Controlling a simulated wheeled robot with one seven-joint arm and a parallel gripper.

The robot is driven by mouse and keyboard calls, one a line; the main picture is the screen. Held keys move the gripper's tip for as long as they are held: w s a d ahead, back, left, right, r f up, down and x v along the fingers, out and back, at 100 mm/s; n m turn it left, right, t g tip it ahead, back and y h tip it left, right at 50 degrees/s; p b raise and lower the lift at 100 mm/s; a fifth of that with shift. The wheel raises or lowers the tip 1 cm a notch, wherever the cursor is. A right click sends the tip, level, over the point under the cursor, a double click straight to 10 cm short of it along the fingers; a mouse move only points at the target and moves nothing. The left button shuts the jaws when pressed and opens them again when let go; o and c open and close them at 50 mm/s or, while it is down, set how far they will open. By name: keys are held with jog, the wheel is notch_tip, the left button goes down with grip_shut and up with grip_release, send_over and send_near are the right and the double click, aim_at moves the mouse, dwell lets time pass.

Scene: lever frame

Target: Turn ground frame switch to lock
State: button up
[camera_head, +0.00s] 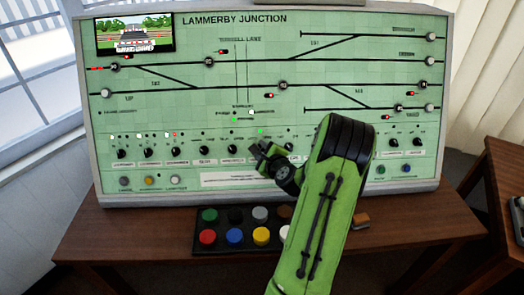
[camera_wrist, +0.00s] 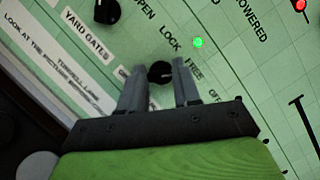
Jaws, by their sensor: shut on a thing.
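The ground frame switch is a small black knob (camera_wrist: 160,72) on the light green panel. In the wrist view it sits between the two grey fingers of my gripper (camera_wrist: 160,82), which are shut on it. The words LOCK and FREE are printed beside the knob, LOCK above and FREE to its right. A small light mark shows on the knob's right side, towards FREE, but its exact angle is hard to tell. The caption under the knob is mostly hidden by a finger. In the head view my gripper (camera_head: 262,152) is at the panel's lower middle and hides the knob.
A lit green lamp (camera_wrist: 198,42) is near LOCK. Another black knob (camera_wrist: 107,11), by the YARD GATES label, is at the upper left. In the head view the panel (camera_head: 200,100) stands on a wooden table (camera_head: 130,235). A tray of coloured buttons (camera_head: 222,215) lies in front.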

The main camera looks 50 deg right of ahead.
jog(key=n+y, duration=0.1)
jog(key=n, duration=0.2)
jog(key=n+g+y, duration=0.1)
jog(key=n, duration=0.3)
jog(key=shift+r, duration=0.1)
jog(key=n+g+y, duration=0.1)
jog(key=n+g, duration=0.1)
jog(key=n, duration=0.3)
jog(key=shift+n+g, duration=0.3)
jog(key=shift+n, duration=0.2)
jog(key=o, duration=1.1)
jog(key=shift+c, duration=0.2)
jog(key=shift+r, duration=0.1)
jog(key=p+v, duration=0.2)
jog(key=v, duration=1.3)
jog(key=shift+s+a, duration=0.2)
jog(key=shift+s, duration=0.05)
jog(key=shift+r, duration=0.15)
